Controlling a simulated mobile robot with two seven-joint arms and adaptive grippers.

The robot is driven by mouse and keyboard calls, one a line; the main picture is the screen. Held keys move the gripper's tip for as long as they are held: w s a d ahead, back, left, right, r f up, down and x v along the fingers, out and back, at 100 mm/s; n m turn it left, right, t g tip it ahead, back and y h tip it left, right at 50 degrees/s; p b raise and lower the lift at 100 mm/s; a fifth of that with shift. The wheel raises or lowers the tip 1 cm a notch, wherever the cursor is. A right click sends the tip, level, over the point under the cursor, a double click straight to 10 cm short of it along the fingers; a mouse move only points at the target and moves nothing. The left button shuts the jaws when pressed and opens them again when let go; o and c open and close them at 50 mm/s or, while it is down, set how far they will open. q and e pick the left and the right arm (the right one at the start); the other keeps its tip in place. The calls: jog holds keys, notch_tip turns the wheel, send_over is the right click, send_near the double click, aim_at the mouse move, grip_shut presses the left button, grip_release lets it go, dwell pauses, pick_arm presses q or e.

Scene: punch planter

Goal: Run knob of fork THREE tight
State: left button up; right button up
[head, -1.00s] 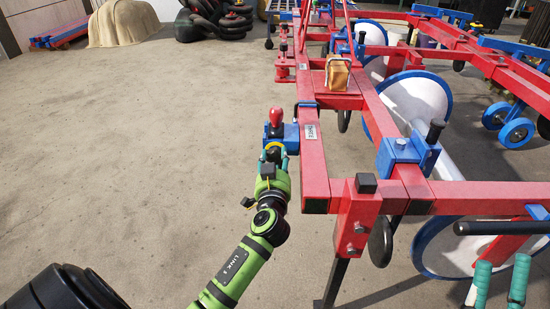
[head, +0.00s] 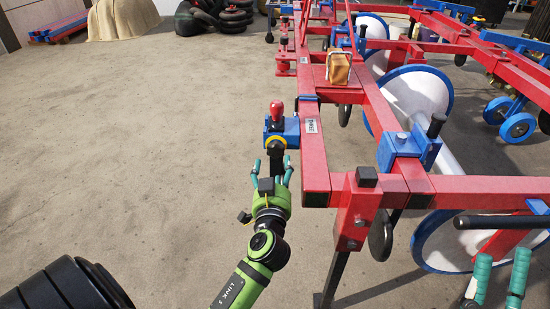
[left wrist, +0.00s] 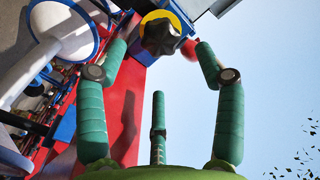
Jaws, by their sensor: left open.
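The THREE label (head: 312,127) is on the near end of the red frame. Beside it sits a blue block (head: 291,134) with a red ball-topped handle (head: 277,110). A dark knob (head: 276,146) faces me on the block. In the left wrist view the black lobed knob (left wrist: 160,35) stands before a yellow disc. My left gripper (head: 272,168) is open just short of the knob; in the wrist view its fingertips (left wrist: 162,48) are apart on either side, with no clear contact. My right gripper (head: 502,258) is at lower right, teal fingers apart and empty.
The red frame (head: 314,170) runs away on the right, with a wooden block (head: 339,68) on it. White discs (head: 415,95) and a black-handled blue clamp (head: 405,148) lie further right. The floor (head: 130,150) on the left is clear.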

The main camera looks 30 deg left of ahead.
pick_arm(q)
jog(key=v, duration=0.5)
jog(key=shift+s+d, duration=0.1)
jog(key=shift+s, duration=0.1)
notch_tip(320, 180, up, 10)
dwell(0.5)
dwell(0.4)
